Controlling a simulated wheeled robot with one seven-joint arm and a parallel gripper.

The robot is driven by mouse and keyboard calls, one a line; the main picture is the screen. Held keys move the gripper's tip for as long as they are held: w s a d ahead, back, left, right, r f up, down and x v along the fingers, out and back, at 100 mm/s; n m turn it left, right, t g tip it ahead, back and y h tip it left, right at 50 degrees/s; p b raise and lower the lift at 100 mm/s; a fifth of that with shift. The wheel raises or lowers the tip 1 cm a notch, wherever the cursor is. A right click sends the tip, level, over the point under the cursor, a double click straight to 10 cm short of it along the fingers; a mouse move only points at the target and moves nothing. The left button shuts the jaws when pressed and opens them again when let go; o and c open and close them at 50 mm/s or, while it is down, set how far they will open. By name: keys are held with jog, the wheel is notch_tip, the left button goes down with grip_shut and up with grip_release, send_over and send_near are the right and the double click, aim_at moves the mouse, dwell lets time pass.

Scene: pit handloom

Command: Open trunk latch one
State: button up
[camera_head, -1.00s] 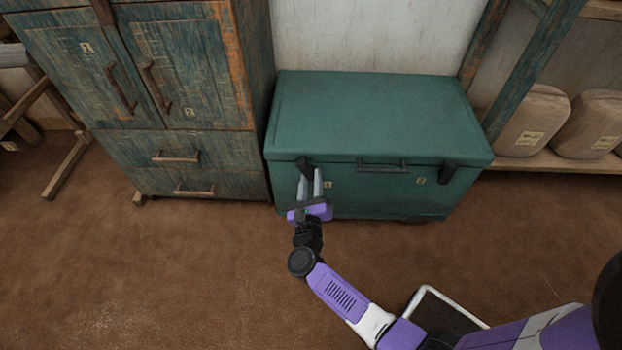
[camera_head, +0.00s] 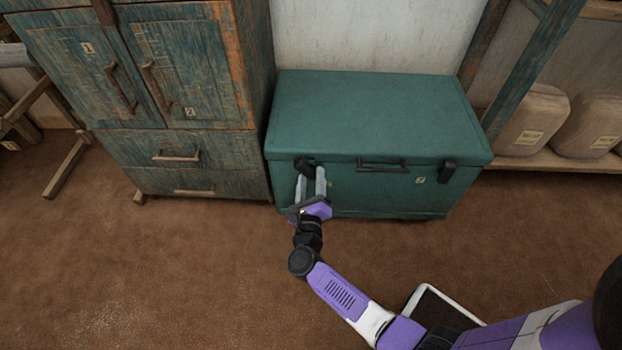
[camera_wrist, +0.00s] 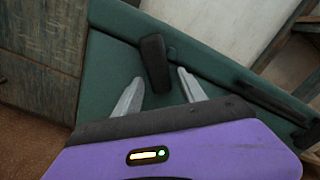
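The trunk (camera_head: 375,115) is a green box with a closed lid against the wall. Latch one (camera_head: 305,165) is a dark tab at the left of its front, by the lid edge. It also shows in the wrist view (camera_wrist: 154,62). My gripper (camera_head: 310,177) is in front of latch one, fingers pointing at the trunk. In the wrist view my gripper (camera_wrist: 160,76) is open and empty, with the latch's lower end between the fingertips. I cannot tell whether either finger touches it. Latch two (camera_head: 448,171) is a matching dark tab on the right.
A dark handle (camera_head: 382,166) sits mid-front on the trunk. A worn blue-green cabinet (camera_head: 190,75) with doors and drawers stands close on the left. Wrapped bundles (camera_head: 590,125) lie on a low shelf at right.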

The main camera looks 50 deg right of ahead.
dwell(0.3)
jog(key=p+v, duration=0.1)
jog(key=v, duration=0.6)
jog(key=shift+s+a+p, duration=0.2)
jog(key=shift+a+p, duration=0.1)
